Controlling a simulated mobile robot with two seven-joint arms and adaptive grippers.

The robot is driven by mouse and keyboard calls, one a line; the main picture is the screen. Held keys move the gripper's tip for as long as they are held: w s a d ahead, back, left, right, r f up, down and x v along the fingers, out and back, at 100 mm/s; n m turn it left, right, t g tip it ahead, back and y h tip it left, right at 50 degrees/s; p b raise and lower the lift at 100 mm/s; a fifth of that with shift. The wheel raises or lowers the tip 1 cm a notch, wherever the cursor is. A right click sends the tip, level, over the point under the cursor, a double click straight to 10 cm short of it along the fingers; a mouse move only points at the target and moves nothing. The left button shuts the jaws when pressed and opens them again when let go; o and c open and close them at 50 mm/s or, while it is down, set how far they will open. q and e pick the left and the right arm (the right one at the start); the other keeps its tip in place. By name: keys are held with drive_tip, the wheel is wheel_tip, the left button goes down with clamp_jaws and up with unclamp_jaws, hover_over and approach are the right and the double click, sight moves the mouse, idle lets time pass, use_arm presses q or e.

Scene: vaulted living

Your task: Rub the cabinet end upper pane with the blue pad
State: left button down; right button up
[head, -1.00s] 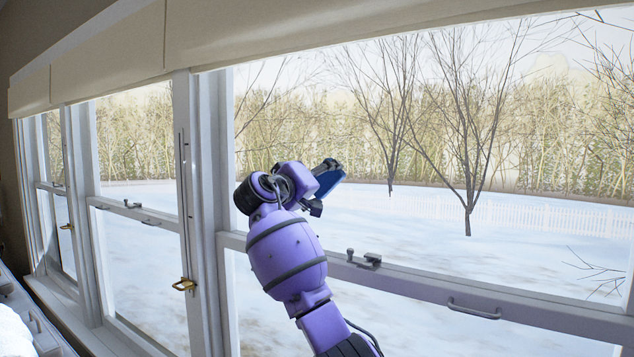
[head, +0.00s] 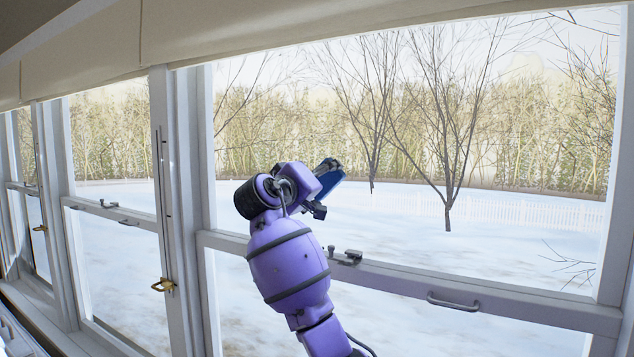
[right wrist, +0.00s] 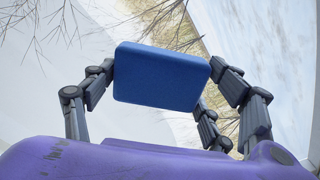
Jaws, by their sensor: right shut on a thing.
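The blue pad (head: 331,180) is held in my right gripper (head: 324,188), which is raised in front of the upper pane (head: 480,150) of the large window. In the right wrist view the pad (right wrist: 160,77) is a flat blue block with rounded corners, and the fingers of my right gripper (right wrist: 163,66) close on its two sides. The pane is clear, with snow and bare trees behind it. I cannot tell whether the pad touches the glass. Which end is the cabinet end is not clear from the views. My left gripper is not in view.
A middle rail with a dark latch (head: 345,257) and a pull handle (head: 453,302) runs below the upper pane. A white post (head: 185,190) bounds it on the left. A pale blind (head: 250,28) hangs along the top. More windows stand to the left.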

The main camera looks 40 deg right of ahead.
sight(334, 182)
drive_tip(key=shift+s+d, duration=0.25)
drive_tip(key=shift+s, duration=0.65)
drive_tip(key=shift+s+d, duration=0.2)
drive_tip(key=shift+s, duration=0.65)
drive_tip(key=shift+w, duration=0.15)
drive_tip(key=shift+w+a+b, duration=0.15)
drive_tip(key=shift+w+a, duration=0.2)
drive_tip(key=shift+w, duration=0.9)
drive_tip(key=shift+w+a+b, duration=0.1)
drive_tip(key=shift+w+a, duration=0.3)
drive_tip(key=shift+w, duration=0.9)
drive_tip(key=shift+w+a+b, duration=0.15)
drive_tip(key=shift+w+a, duration=0.2)
drive_tip(key=shift+w, duration=0.9)
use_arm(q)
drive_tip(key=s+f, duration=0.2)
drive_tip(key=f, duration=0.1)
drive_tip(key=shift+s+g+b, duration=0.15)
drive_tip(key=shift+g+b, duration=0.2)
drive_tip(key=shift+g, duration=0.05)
use_arm(e)
drive_tip(key=w, duration=0.2)
drive_tip(key=w+a, duration=0.1)
drive_tip(key=shift+w, duration=0.4)
drive_tip(key=shift+a, duration=0.1)
